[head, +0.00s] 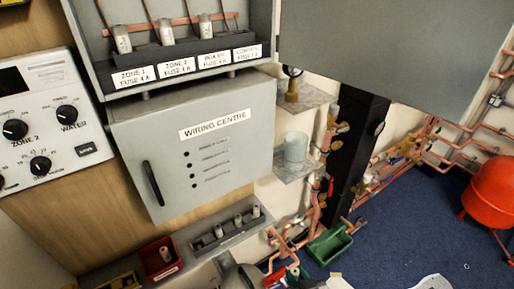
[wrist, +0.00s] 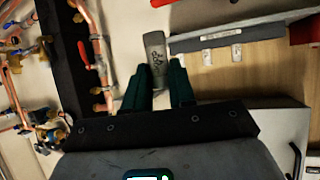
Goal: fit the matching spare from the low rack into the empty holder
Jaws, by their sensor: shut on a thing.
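My gripper (wrist: 157,70) is shut on a grey cylindrical fuse (wrist: 154,47) with dark print, held between the dark green fingertips in the wrist view. The low rack (head: 212,247) is a grey strip below the wiring centre, with several pale fuses standing in it; it also shows right of the held fuse in the wrist view (wrist: 225,37). The upper fuse board (head: 185,54) has three fuses standing over the labels Zone 1, Zone 2 and the third one. The holder over the rightmost label (head: 247,52) shows no fuse. The held fuse's rating is unreadable.
The wiring centre door (head: 205,145) has a black handle. A large grey panel (head: 400,55) covers the upper right. Small shelves carry a pale cup (head: 296,148) and a brass part (head: 291,90). A red bin (head: 160,258), a green bin (head: 330,246) and copper pipes surround the rack.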

